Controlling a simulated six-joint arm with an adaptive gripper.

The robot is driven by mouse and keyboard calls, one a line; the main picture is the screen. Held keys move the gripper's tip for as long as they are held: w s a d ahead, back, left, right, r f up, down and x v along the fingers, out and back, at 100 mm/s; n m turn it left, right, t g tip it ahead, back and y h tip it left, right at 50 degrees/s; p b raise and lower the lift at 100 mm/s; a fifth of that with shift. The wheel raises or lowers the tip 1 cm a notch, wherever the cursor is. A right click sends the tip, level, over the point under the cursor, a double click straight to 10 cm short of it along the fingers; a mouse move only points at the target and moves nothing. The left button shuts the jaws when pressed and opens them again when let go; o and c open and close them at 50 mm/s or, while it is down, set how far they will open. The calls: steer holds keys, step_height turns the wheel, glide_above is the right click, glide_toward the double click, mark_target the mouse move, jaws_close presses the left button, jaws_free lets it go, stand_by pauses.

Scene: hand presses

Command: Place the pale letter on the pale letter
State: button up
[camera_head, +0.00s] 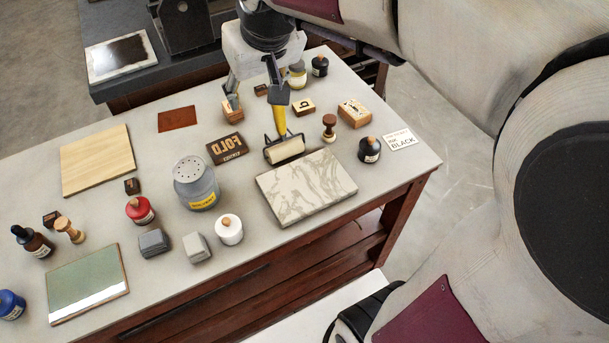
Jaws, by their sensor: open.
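A pale wooden letter block (303,107) with a dark mark on its face lies on the grey table, right of the yellow-handled roller. Another pale wooden block (232,115) lies below the left finger of my gripper. Its top is partly hidden, and I cannot tell whether the finger touches it or whether a smaller piece sits on it. My gripper (251,88) is open, pointing down over the back of the table, with its fingers apart. A larger pale wooden block (355,112) with a small mark lies further right.
The roller (285,148) stands close to my right finger. A brown-red patch (177,119) lies left of the gripper.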

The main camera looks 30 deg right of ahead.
steer(key=s+f, duration=0.3)
steer(key=s, duration=1.7)
steer(key=shift+a+f, duration=0.2)
steer(key=shift+a, duration=0.1)
stand_by(5.7)
